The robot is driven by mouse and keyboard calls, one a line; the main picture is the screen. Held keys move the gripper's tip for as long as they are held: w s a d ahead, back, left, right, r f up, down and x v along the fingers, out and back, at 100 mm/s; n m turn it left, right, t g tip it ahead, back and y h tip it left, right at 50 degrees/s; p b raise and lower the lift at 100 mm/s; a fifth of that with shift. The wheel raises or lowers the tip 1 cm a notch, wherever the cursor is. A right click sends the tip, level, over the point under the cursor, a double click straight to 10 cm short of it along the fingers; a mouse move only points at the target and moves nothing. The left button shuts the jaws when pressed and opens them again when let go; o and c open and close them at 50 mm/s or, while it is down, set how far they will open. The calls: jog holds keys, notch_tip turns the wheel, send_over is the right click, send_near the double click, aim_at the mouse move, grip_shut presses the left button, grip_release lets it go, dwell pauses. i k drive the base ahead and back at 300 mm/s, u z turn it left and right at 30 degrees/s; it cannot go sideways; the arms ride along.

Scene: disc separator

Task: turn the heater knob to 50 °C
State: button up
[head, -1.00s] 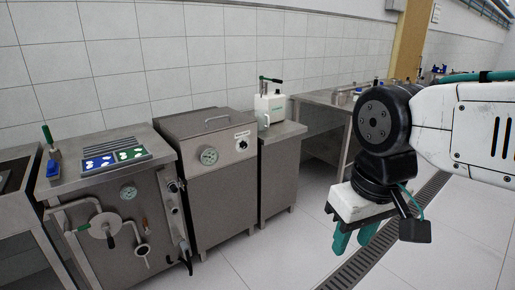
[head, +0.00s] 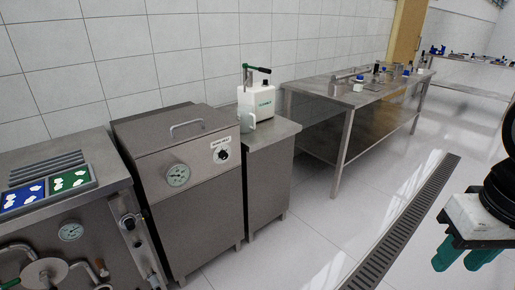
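The heater is a steel cabinet (head: 195,205) with a hinged lid and handle, left of the picture's middle. Its black knob (head: 222,155) is on the upper right of the front, under a small white label (head: 221,143). The knob's setting is too small to read. A round dial gauge (head: 177,175) is to the left of the knob. My gripper (head: 466,262) hangs at the lower right, fingers down, far from the knob and over the floor. Its two green fingers stand apart with a gap and nothing between them.
A steel unit with pipes and a gauge (head: 70,231) stands at the left. A white pump-handled device (head: 257,101) sits on the cabinet right of the heater. A long steel table (head: 335,100) is further back. The floor (head: 300,250) in front is clear, with a drain grate (head: 395,235).

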aim_at(223, 154)
jog(key=u, duration=0.25)
jog(key=i, duration=1.05)
jog(key=u, duration=0.6)
